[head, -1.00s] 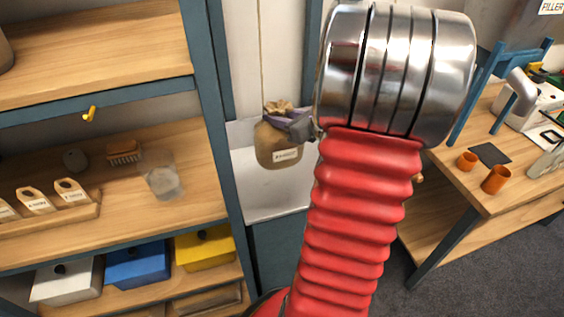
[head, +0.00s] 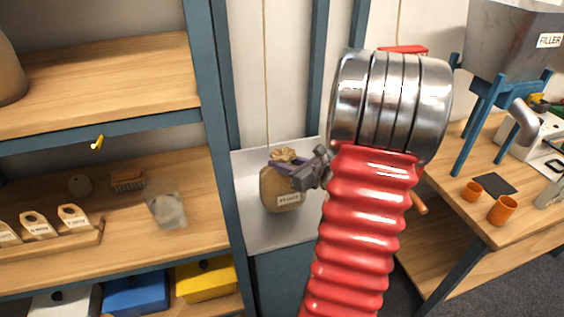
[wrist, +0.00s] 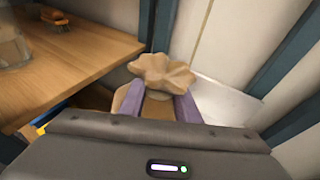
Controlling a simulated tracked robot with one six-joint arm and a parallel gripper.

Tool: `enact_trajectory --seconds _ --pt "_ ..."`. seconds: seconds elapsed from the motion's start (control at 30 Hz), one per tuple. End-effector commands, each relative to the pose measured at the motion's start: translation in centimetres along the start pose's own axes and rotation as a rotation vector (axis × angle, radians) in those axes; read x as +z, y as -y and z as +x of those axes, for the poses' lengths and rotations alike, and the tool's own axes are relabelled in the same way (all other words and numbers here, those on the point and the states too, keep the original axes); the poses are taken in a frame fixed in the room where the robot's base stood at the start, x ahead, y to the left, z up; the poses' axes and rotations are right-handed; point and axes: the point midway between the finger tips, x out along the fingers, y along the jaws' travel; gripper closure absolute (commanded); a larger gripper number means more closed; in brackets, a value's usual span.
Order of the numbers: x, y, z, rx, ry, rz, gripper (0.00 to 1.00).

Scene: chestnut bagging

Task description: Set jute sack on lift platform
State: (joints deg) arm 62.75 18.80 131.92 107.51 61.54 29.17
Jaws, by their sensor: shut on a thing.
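My gripper (head: 296,172) is shut on the sack's neck, coming from the right. In the wrist view the sack's ruffled top (wrist: 162,75) stands up between the two purple fingers (wrist: 158,106). The pale lift platform (head: 285,235) is behind and below the sack in the head view. I cannot tell whether the sack's base touches it. My red arm hides the platform's right side.
A wooden shelf unit (head: 110,240) stands close on the left with a brush (head: 128,180), a clear jar (head: 166,206) and tagged pieces. Blue posts (head: 326,75) rise behind the platform. A workbench (head: 456,205) with orange cups (head: 502,210) and the filler (head: 515,40) is at right.

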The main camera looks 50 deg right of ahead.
Motion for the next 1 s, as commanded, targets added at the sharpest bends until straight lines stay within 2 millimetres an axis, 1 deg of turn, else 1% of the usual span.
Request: enact_trajectory --seconds 0.07,0.3,0.43,0.9,0.93,1.0 --pt "-0.2 0.1 0.1 0.000 0.003 0.000 1.00" --pt "-2.5 0.1 0.8 -0.001 0.002 0.002 1.00" --pt "-3.4 0.1 1.0 -0.001 0.003 0.001 1.00" --pt "-3.9 0.1 1.2 -0.002 0.004 -0.001 1.00" --pt "-4.1 0.1 1.2 -0.001 -0.001 0.001 0.69" --pt "-4.1 0.1 1.2 -0.001 -0.001 0.001 0.65"
